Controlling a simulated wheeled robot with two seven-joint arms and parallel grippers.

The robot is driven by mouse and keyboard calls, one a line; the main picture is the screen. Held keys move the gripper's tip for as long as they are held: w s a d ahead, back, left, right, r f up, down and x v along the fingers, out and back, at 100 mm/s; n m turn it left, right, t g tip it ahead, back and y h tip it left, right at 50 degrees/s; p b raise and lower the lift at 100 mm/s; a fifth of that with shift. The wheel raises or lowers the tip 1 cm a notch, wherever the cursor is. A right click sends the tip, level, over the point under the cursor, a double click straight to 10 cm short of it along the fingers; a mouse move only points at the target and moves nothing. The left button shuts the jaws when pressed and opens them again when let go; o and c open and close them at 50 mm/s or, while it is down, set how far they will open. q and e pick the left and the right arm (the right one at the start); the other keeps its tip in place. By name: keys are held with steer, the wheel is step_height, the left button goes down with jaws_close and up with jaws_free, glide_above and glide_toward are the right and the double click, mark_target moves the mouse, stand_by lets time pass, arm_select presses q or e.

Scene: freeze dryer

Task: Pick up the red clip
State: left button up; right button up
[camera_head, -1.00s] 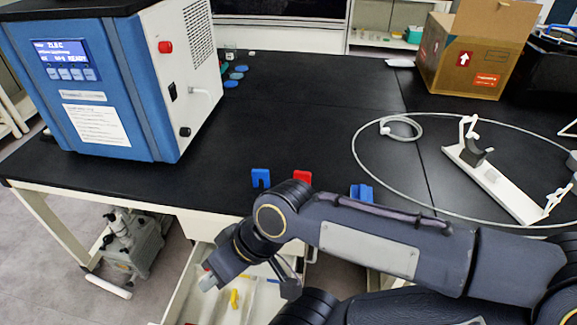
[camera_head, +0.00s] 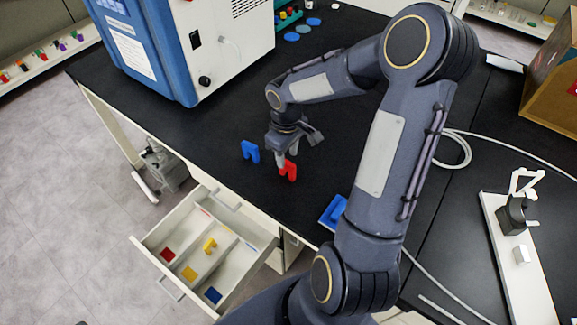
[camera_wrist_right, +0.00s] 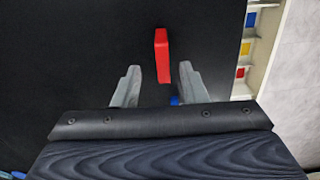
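The red clip (camera_head: 289,171) stands on the black bench top near its front edge. My right gripper (camera_head: 279,156) is just over and beside it, pointing down. In the right wrist view, the gripper (camera_wrist_right: 159,84) is open, with its two grey fingers apart. The red clip (camera_wrist_right: 162,55) shows in line with the gap between them, mostly beyond the tips, with no finger visibly closed on it. I cannot tell how much height separates them. My left gripper is not in view.
A blue clip (camera_head: 250,151) stands left of the red one. Another blue piece (camera_head: 333,212) lies by my right arm. An open drawer (camera_head: 150,252) below holds a yellow clip (camera_head: 210,245) and coloured squares. The blue-and-white machine (camera_head: 190,60) stands behind left.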

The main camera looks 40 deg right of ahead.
mark_target(287, 169)
steer(key=f, duration=0.6)
steer(key=shift+s+a+f, duration=0.15)
steer(key=shift+s+f, duration=0.05)
steer(key=shift+f, duration=0.2)
jaws_close()
